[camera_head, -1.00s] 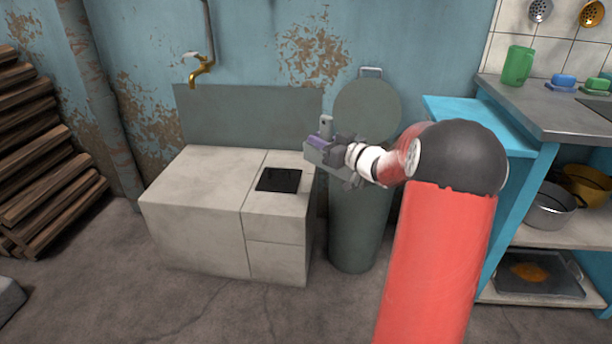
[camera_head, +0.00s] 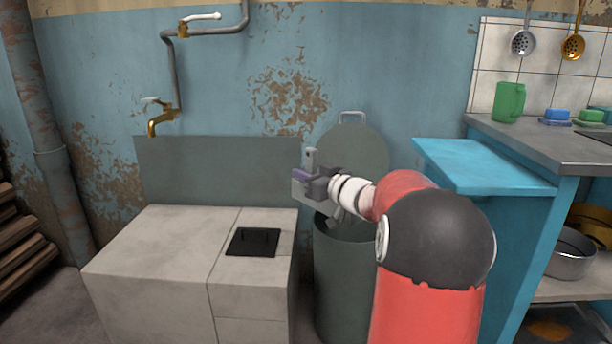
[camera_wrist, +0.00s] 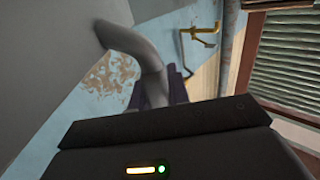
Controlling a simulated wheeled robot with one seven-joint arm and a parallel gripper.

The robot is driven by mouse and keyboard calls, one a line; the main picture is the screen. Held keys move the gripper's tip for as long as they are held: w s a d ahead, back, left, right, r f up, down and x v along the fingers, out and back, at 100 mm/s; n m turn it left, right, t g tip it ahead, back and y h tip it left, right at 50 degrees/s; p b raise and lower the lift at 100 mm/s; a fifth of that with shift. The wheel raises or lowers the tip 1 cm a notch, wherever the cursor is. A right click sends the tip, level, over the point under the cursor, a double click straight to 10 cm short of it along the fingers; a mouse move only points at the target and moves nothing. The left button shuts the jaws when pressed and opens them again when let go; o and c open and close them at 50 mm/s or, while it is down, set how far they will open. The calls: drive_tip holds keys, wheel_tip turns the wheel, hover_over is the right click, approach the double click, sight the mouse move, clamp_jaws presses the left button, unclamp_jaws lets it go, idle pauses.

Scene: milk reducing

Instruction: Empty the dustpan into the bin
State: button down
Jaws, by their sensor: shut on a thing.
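My gripper (camera_head: 304,176), with purple fingertips, is shut on the grey handle of the dustpan (camera_head: 310,159). In the wrist view the handle (camera_wrist: 150,72) passes between the fingers, and the wide grey pan (camera_wrist: 45,45) fills the upper left. In the head view, my gripper and arm cover much of the dustpan; its contents cannot be seen. The dark grey-green bin (camera_head: 340,275) stands right of the concrete counter. Its round lid (camera_head: 360,150) is raised against the wall. My gripper is above the bin's left rim area, and my arm hides part of its opening.
The concrete counter (camera_head: 160,245) with a black plate (camera_head: 253,242) stands just left of the bin. A blue table (camera_head: 480,165) and a grey worktop (camera_head: 550,145) are to the right. A brass tap (camera_head: 160,120) is on the wall.

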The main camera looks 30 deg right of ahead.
drive_tip(key=shift+w+d+f+m+b, duration=0.15)
drive_tip(key=shift+d+m+b, duration=0.45)
drive_tip(key=shift+b, duration=0.4)
drive_tip(key=shift+w+d+m+b, duration=0.1)
drive_tip(key=shift+d+m+b, duration=0.45)
drive_tip(key=shift+b, duration=0.45)
drive_tip(key=shift+w+d+r+m, duration=0.15)
drive_tip(key=shift+d+r+m, duration=0.4)
drive_tip(key=shift+d, duration=0.05)
drive_tip(key=w+d+r+m+p, duration=0.1)
drive_tip(key=d+r+m+p, duration=0.2)
drive_tip(key=p, duration=0.8)
drive_tip(key=shift+d+r+m+p, duration=0.3)
drive_tip(key=shift+d+r+p, duration=0.1)
drive_tip(key=shift+d, duration=0.6)
drive_tip(key=w+d+m+p, duration=0.2)
drive_tip(key=d+m+p, duration=0.2)
drive_tip(key=d+p, duration=0.2)
drive_tip(key=shift+d+r+p, duration=0.3)
drive_tip(key=shift+d+r, duration=0.15)
drive_tip(key=shift+d, duration=0.25)
